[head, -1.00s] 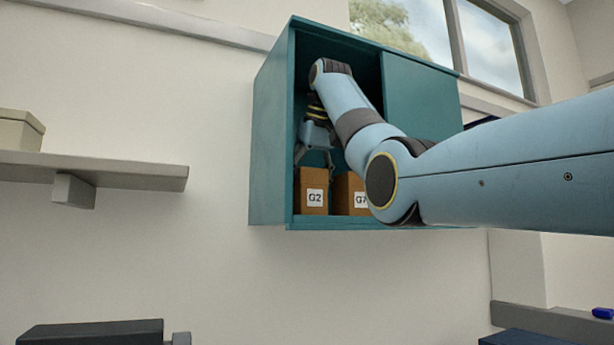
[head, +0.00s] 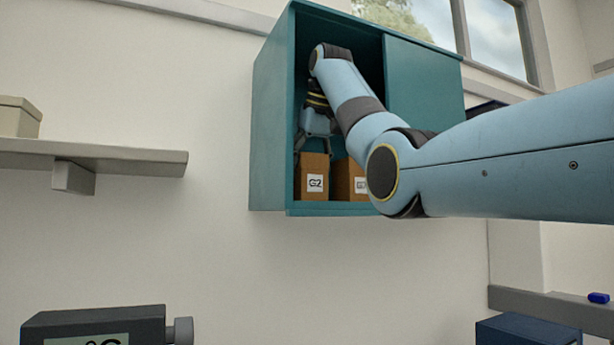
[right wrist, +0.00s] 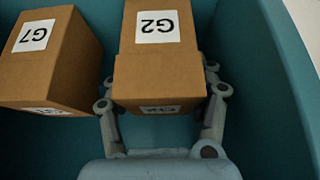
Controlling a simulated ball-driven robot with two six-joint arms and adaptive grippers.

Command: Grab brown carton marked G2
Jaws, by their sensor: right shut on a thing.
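The brown carton marked G2 (head: 311,190) stands at the left of the open part of the teal cabinet (head: 268,130). In the right wrist view the G2 carton (right wrist: 160,75) lies between the fingers, with a label on its top and another, partly seen, on its front. My right gripper (head: 316,146) reaches down over the carton from above, and its fingers (right wrist: 162,97) are shut on the carton's sides. The carton appears to rest on the cabinet floor. My left gripper is not in view.
A brown carton marked G7 (right wrist: 45,60) stands close beside G2, with a small gap; my right arm partly hides it in the head view. A sliding-style panel (head: 422,90) covers the cabinet's right half. A wall shelf (head: 120,160) is at left.

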